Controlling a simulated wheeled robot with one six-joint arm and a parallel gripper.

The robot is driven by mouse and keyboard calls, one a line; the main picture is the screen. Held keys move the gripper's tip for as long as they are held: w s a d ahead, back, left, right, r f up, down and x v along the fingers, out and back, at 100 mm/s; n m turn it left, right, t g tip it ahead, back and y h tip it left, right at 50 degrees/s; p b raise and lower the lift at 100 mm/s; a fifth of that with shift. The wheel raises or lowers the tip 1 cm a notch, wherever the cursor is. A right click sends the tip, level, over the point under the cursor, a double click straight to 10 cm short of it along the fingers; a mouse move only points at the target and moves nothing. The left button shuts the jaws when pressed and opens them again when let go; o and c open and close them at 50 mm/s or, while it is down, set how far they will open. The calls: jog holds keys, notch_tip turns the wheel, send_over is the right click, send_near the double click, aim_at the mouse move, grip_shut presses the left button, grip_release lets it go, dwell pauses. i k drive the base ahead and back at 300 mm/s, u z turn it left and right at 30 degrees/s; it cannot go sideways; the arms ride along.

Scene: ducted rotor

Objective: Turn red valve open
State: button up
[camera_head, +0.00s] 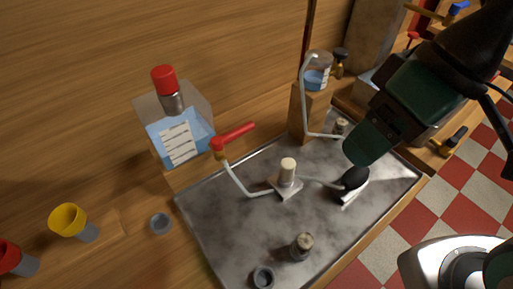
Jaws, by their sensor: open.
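The red valve handle (235,136) is a lever at the front right of a clear tank of blue liquid (178,140). It points to the right and slightly up in the picture. A pale bent tube (240,185) leads from below it to a block on the metal tray. My gripper (366,143), dark green, comes in from the upper right and hangs over the right part of the tray, well apart from the valve. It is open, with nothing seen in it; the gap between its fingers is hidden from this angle.
The grey metal tray (225,230) carries a white-topped block (287,178), a black-bladed part (352,180) and small fittings. A wooden post (308,113) with a jar stands behind. Yellow (68,220) and red (10,254) cups are at left. Space above the tray's left half is clear.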

aim_at(217, 143)
jog(key=u, duration=1.2)
jog(key=k, duration=0.5)
jog(key=z, duration=0.5)
jog(key=i, duration=0.45)
jog(key=u, duration=0.05)
